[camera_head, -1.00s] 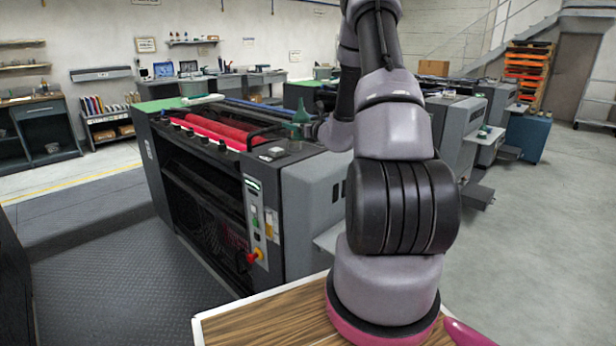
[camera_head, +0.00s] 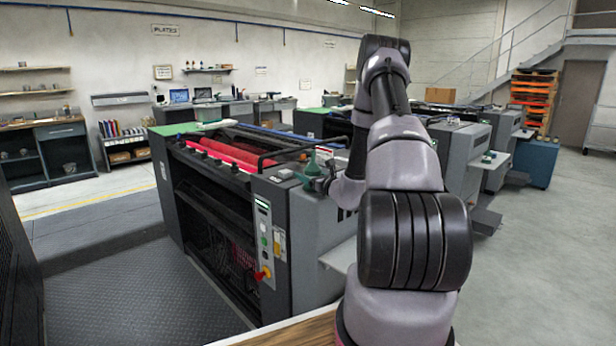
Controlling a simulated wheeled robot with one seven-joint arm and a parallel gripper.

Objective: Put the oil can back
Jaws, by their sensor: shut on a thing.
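The oil can (camera_head: 312,168) is small and green with a narrow upright spout. It shows near the picture's middle, at the near right corner of the press top. My gripper (camera_head: 324,184) is shut on it, just to its right and mostly hidden by its own wrist. The can looks upright. I cannot tell whether its base touches the press top or hangs just above it. My arm covers much of the view to the right of the can.
The large press (camera_head: 225,155) has red rollers, a dark guard bar (camera_head: 300,150) close to the can, and a control panel (camera_head: 268,240) on its near end. A workbench with shelves (camera_head: 45,150) stands at the far left. Grey floor (camera_head: 550,250) is clear at the right.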

